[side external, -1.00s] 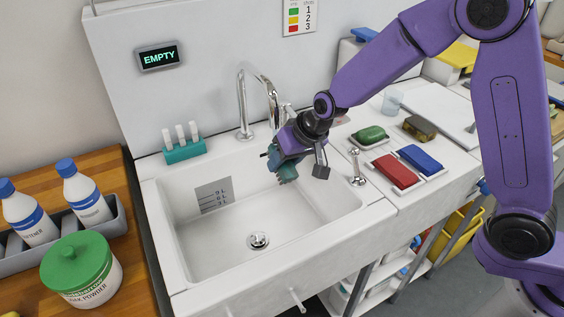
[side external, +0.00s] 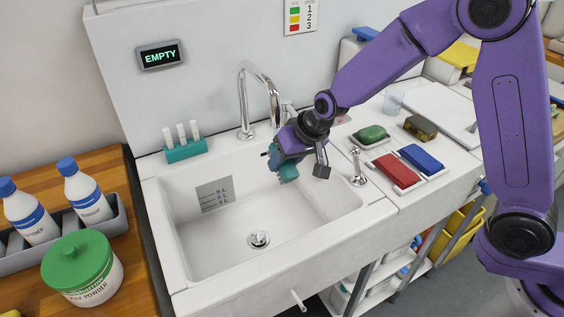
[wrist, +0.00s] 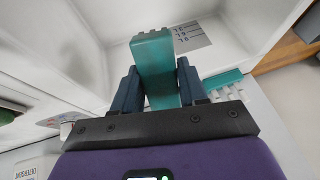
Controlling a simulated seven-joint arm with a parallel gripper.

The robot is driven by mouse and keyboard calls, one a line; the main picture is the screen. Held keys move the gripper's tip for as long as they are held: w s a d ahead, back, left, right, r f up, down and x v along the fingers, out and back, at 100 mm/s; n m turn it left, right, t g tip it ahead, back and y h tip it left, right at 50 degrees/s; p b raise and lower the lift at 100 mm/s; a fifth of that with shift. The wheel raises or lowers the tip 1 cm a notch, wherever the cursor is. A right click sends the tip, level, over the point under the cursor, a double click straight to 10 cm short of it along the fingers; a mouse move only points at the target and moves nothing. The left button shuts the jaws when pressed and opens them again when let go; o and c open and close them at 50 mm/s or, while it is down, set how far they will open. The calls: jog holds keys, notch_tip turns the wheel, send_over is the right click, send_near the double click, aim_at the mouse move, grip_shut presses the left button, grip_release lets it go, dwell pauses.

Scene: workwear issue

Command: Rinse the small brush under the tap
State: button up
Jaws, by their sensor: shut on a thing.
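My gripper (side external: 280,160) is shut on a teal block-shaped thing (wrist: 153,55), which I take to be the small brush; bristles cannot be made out. In the wrist view it sticks out past both dark blue fingers. It also shows in the side view (side external: 288,173), over the right back part of the white sink basin (side external: 225,245), above its floor. The chrome tap (side external: 243,100) arches from the sink's back ledge, its spout end close to my gripper. I see no water stream.
A teal rack (side external: 184,152) with white-topped sticks stands on the back ledge. Red (side external: 396,172) and blue (side external: 421,160) blocks and a green one (side external: 371,134) lie right of the sink. A wall display (side external: 160,56) reads EMPTY. Bottles and a green-lidded tub (side external: 80,270) stand left.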

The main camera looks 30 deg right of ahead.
jog(key=shift+w+d, duration=0.1)
jog(key=shift+d, duration=0.05)
jog(key=shift+w+d, duration=0.15)
jog(key=shift+d, duration=0.2)
dwell(0.4)
jog(key=s+d, duration=0.3)
jog(key=s, duration=0.4)
jog(key=shift+d, duration=0.3)
dwell(0.4)
jog(key=shift+s, duration=0.1)
dwell(1.1)
jog(key=s+d+r, duration=0.2)
jog(key=s+r, duration=0.2)
jog(key=shift+s, duration=0.25)
dwell(0.3)
jog(key=shift+d, duration=0.1)
